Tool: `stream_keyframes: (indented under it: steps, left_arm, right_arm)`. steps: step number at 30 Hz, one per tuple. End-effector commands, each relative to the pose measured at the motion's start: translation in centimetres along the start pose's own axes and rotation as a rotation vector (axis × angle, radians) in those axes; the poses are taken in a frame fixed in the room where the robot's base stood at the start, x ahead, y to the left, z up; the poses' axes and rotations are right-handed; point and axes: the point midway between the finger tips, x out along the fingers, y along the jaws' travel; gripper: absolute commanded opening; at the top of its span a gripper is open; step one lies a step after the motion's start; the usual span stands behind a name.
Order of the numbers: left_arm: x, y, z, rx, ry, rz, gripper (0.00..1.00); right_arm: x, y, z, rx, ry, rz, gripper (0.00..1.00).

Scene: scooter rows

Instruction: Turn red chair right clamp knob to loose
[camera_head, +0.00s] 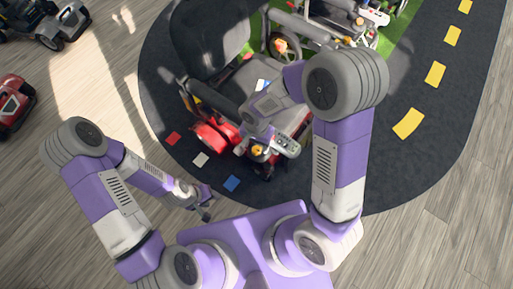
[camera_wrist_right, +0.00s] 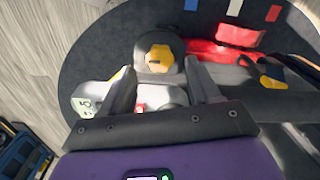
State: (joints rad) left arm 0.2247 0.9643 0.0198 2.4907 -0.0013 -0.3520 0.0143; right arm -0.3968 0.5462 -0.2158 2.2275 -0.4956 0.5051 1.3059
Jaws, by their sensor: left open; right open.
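In the right wrist view the knob (camera_wrist_right: 158,58) is a yellow hexagonal cap with a dark slot on a grey round base. My right gripper (camera_wrist_right: 163,78) is open, its two fingers either side of the clamp area and the knob just beyond them; I cannot tell whether they touch it. My left gripper (camera_head: 206,205) is open and empty, low over the floor.
Another wheelchair (camera_head: 325,25) stands behind on green flooring. A red vehicle (camera_head: 12,105) and a grey one (camera_head: 50,25) are at far left. Blue, white and red squares (camera_head: 232,183) mark the dark mat (camera_head: 430,165). The wooden floor at lower right is clear.

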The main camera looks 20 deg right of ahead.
Motion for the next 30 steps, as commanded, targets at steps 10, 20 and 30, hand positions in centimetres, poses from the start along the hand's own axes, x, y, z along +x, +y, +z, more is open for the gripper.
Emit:
stream_keyframes:
  steps: [10, 20, 30]
  left_arm:
    - [1.1, -0.4, 0.0, 0.0, 0.0, 0.0, 0.43]
    - [1.0, -0.4, 0.0, 0.0, 0.0, 0.0, 0.43]
    - [1.0, -0.4, 0.0, 0.0, 0.0, 0.0, 0.43]
  right_arm:
    - [3.0, 0.0, 0.0, -0.001, -0.001, 0.0, 0.61]
    - [3.0, 0.0, 0.0, -0.001, -0.001, -0.001, 0.43]
    - [3.0, 0.0, 0.0, -0.002, -0.001, -0.001, 0.05]
